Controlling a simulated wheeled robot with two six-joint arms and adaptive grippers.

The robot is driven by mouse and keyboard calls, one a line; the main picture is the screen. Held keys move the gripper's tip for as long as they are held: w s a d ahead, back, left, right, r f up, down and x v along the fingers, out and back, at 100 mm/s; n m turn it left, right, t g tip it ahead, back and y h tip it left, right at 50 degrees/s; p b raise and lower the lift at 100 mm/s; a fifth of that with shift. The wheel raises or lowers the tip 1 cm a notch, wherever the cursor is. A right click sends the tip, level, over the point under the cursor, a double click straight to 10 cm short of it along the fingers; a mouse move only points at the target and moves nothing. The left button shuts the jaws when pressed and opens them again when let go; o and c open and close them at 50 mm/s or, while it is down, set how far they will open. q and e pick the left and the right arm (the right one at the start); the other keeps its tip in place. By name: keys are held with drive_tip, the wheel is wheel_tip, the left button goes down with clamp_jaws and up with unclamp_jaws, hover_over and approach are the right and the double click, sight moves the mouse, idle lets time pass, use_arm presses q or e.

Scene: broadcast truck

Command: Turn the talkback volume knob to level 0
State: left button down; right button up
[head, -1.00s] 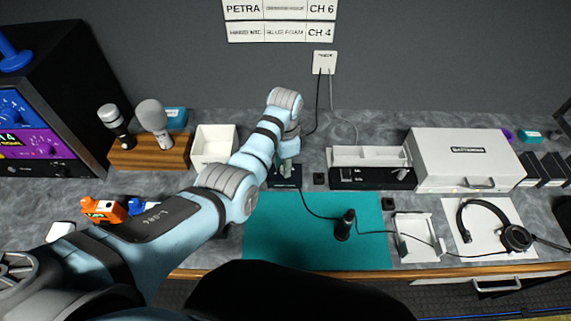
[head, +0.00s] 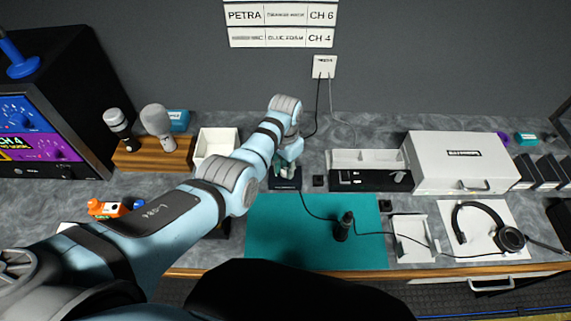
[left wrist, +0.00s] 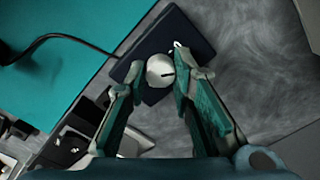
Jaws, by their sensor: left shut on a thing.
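The talkback volume knob (left wrist: 160,70) is a round, light grey knob with a dark pointer line, on a dark box (left wrist: 187,33). In the left wrist view the fingertips of my left gripper (left wrist: 163,80) are on either side of the knob, shut on it. In the head view the dark box (head: 285,183) sits at the back edge of the teal mat, and my left gripper (head: 287,170) comes down over it; the knob is hidden there. Level marks cannot be read. My right gripper is not in view.
A teal mat (head: 290,247) lies in front of the box, with a dark upright object (head: 343,226) and its cable on it. A white bin (head: 216,143) stands to the left. A white case (head: 459,160) and a headset (head: 508,238) are to the right.

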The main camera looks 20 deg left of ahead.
sight(285, 170)
use_arm(q)
drive_tip(key=n, duration=0.2)
drive_tip(key=shift+n, duration=2.3)
drive_tip(key=c, duration=1.4)
unclamp_jaws()
drive_tip(key=shift+o, duration=0.2)
drive_tip(key=shift+w+r, duration=0.1)
drive_tip(key=shift+r, duration=0.05)
wheel_tip(285, 170, up, 12)
